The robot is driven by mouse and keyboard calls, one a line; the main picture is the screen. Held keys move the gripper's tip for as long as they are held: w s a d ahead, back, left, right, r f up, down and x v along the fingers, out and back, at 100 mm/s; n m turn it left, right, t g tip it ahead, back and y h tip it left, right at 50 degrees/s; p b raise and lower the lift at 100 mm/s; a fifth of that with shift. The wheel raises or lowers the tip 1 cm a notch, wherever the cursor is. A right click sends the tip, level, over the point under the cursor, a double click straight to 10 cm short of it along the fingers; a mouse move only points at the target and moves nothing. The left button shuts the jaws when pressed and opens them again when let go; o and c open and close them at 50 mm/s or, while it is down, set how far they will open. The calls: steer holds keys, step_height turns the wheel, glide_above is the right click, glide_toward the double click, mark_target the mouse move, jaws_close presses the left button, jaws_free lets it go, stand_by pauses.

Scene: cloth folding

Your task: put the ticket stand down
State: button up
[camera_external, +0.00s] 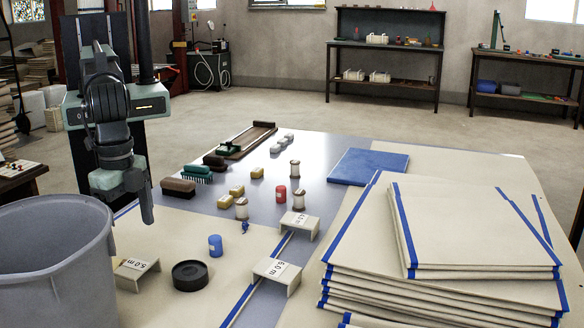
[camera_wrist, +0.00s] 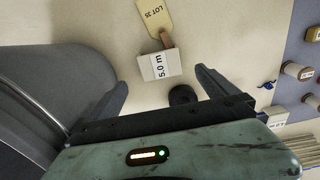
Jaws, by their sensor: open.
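A white ticket stand marked 5.0 m (camera_external: 138,268) stands on the cream cloth just right of the grey bin. It also shows in the wrist view (camera_wrist: 160,66), in the gap between and beyond my fingertips. My gripper (camera_external: 147,213) is open and empty, hanging above and apart from this stand. In the wrist view its two fingers (camera_wrist: 158,88) are spread wide. Two similar stands, one marked 6.0 m (camera_external: 278,270) and one farther back (camera_external: 299,222), stand to the right along the blue-taped seam.
A large grey bin (camera_external: 50,260) stands close left of my gripper. A black round dish (camera_external: 190,275) and a blue cylinder (camera_external: 215,245) are right of the stand. A LOT 35 tag (camera_wrist: 155,18) lies beside it. Folded cloths (camera_external: 450,235) are stacked at right.

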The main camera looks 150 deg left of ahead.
steer(key=s+d+r+m, duration=0.1)
steer(key=s+m, duration=0.3)
steer(key=s, duration=0.5)
steer(key=s+d+r+m+p, duration=0.1)
steer(key=s+m, duration=0.4)
steer(key=s, duration=0.5)
steer(key=shift+s+r, duration=0.15)
steer(key=shift+r, duration=0.25)
steer(key=c, duration=0.5)
steer(key=shift+o, duration=0.2)
